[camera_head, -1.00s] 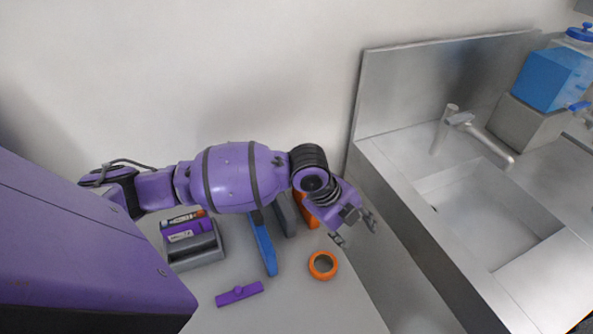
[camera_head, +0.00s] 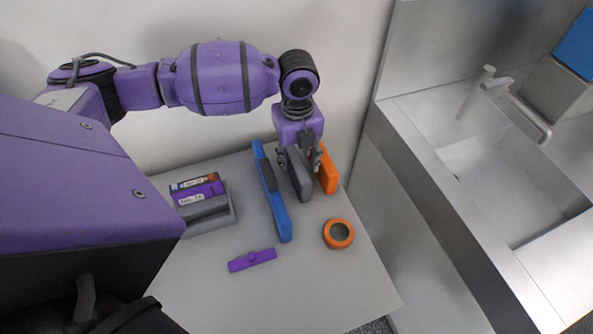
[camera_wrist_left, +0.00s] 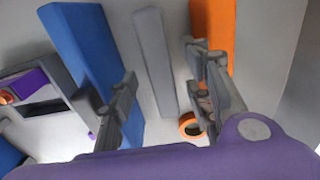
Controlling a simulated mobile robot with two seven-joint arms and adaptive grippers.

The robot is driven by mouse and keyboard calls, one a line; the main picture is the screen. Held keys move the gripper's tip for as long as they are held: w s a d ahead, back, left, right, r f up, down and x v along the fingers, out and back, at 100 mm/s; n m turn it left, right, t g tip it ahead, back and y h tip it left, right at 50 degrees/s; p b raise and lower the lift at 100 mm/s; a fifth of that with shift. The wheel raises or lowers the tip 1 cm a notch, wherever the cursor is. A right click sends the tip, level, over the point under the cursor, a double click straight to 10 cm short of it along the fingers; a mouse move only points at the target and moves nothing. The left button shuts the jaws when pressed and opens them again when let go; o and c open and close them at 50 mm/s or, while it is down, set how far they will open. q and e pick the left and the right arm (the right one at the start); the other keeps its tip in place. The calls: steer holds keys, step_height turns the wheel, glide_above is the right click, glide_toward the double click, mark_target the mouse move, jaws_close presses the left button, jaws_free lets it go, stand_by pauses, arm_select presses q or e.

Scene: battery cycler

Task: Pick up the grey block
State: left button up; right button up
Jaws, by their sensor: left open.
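The grey block (camera_head: 300,183) is a thin slab standing on edge on the table, between a blue slab and an orange slab. It also shows in the left wrist view (camera_wrist_left: 155,60), in the middle of the picture. My left gripper (camera_head: 299,160) is open over the far part of the grey block. In the left wrist view my left gripper's fingers (camera_wrist_left: 164,84) appear on either side of it, with visible gaps. The gripper partly hides the block in the head view. My right gripper is not in view.
The blue slab (camera_head: 275,205) stands left of the block and the orange slab (camera_head: 328,172) close on its right. An orange ring (camera_head: 338,233), a purple piece (camera_head: 252,260) and a grey holder (camera_head: 215,215) lie nearby. The table's front is clear. A steel sink stands right.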

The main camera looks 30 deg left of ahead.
arm_select(q)
step_height(320, 180, down, 2)
steer(key=shift+w+f, duration=0.1)
steer(key=shift+f, duration=0.05)
steer(key=c, duration=0.9)
